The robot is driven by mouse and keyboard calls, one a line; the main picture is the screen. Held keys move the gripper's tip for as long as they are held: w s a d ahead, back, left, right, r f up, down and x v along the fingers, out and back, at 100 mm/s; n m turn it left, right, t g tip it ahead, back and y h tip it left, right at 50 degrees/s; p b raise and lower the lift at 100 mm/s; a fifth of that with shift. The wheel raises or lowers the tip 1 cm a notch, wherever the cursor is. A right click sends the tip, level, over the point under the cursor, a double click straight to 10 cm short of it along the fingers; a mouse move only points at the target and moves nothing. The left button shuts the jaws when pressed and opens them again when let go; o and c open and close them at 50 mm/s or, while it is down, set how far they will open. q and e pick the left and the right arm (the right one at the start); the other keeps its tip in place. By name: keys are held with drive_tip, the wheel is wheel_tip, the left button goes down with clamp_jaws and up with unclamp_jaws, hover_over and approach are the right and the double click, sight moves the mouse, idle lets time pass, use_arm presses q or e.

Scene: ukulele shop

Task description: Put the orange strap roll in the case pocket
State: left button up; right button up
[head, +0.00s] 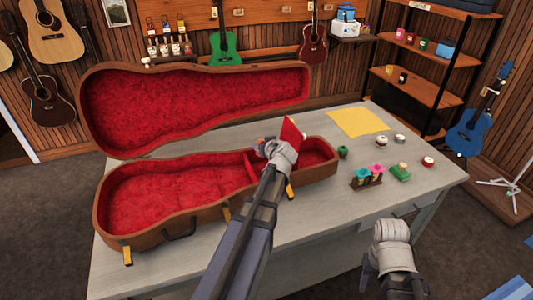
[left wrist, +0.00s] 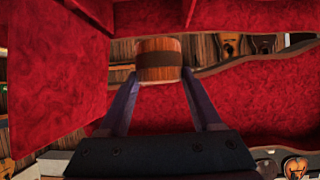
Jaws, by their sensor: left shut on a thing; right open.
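The orange strap roll (left wrist: 158,46), an orange-brown cylinder with a dark band, sits between the fingertips of my left gripper (left wrist: 159,78). The head view shows my left gripper (head: 264,145) over the right part of the open case (head: 150,237); the arm hides most of the roll there. A red pocket lid (head: 291,129) stands raised beside the gripper. The case pocket lies below it, right of a red divider (head: 251,166), and is partly hidden by my arm. My right gripper (head: 392,240) is open and empty at the table's front right, its fingers poorly visible.
The raised case lid (head: 190,105) stands along the back. The table's front middle is clear.

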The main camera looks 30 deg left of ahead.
use_arm(q)
wheel_tip(320, 180, down, 3)
drive_tip(key=shift+f+b, duration=0.2)
drive_tip(key=shift+b, duration=0.7)
drive_tip(key=shift+n+g+y, duration=0.4)
drive_tip(key=shift+n+g, duration=0.1)
drive_tip(key=shift+n, duration=0.1)
drive_tip(key=r+p, duration=0.5)
drive_tip(key=shift+w+d+r+p, duration=0.3)
drive_tip(key=shift+r+p, duration=0.1)
use_arm(e)
wheel_tip(320, 180, up, 2)
drive_tip(key=shift+s+r, duration=0.1)
drive_tip(key=shift+r, duration=0.05)
use_arm(q)
drive_tip(key=shift+f, duration=0.2)
use_arm(e)
drive_tip(key=shift+f, duration=0.2)
use_arm(q)
wheel_tip(320, 180, down, 12)
drive_tip(key=b, duration=1.2)
drive_tip(key=shift+f+b, duration=0.15)
drive_tip(key=shift+b, duration=0.2)
use_arm(e)
wheel_tip(320, 180, down, 12)
drive_tip(key=shift+f, duration=0.1)
use_arm(q)
drive_tip(key=o, duration=1.5)
